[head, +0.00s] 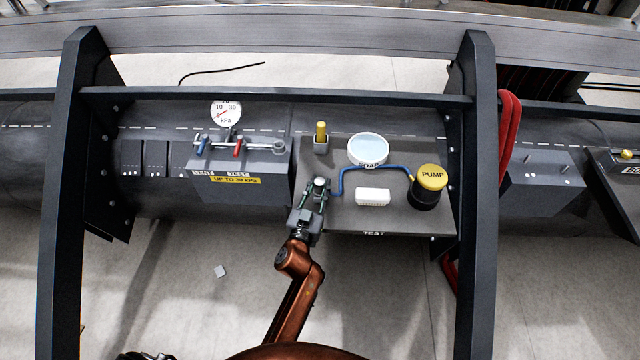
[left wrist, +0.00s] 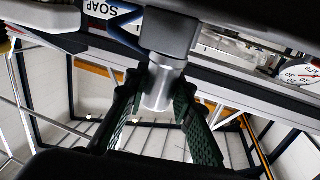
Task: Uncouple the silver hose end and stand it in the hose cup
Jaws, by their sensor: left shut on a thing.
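My left gripper (head: 319,190) is at the left front part of the dark test board. It is shut on the silver hose end (left wrist: 160,88), a smooth cylinder between the two green-padded fingers in the left wrist view. A grey block-shaped part (left wrist: 172,32) sits against the cylinder's upper end there. A blue hose (head: 374,167) runs from the pump (head: 432,185) to near the gripper. A small grey square holder (head: 321,147) with a yellow cylinder in it stands behind the gripper; I cannot tell if it is the hose cup. My right gripper is not in view.
A round SOAP dish (head: 368,150) and a white block (head: 373,196) are on the board (head: 410,215). Left of it is a grey valve box (head: 245,170) with blue and red levers and a pressure gauge (head: 226,113). Dark frame posts (head: 472,200) flank the area.

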